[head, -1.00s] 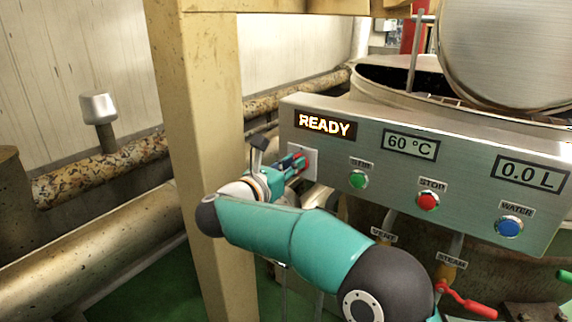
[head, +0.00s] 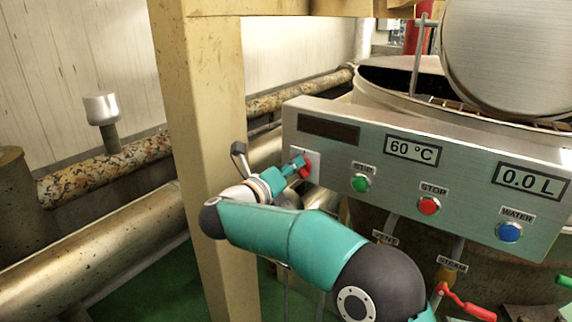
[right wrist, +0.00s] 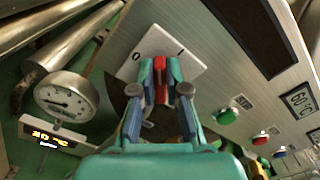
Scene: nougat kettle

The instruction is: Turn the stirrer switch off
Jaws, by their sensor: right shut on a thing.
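The stirrer switch is a red handle (right wrist: 161,78) on a white plate (right wrist: 165,44) marked 0 and I. In the head view the red handle (head: 305,171) shows at the left end of the steel control panel. My right gripper (right wrist: 160,78) is shut on the red handle, one finger on each side of it. In the head view my right gripper (head: 297,167) reaches the plate from the left. The fingers hide part of the plate, and I cannot tell which mark the handle points to. My left gripper is not in view.
The panel's display (head: 329,129) is dark. Beside the switch are a green button (head: 360,183), a red STOP button (head: 429,205) and a blue WATER button (head: 509,231). A beige post (head: 205,150) stands left of the panel. A gauge (right wrist: 66,100) shows in the right wrist view.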

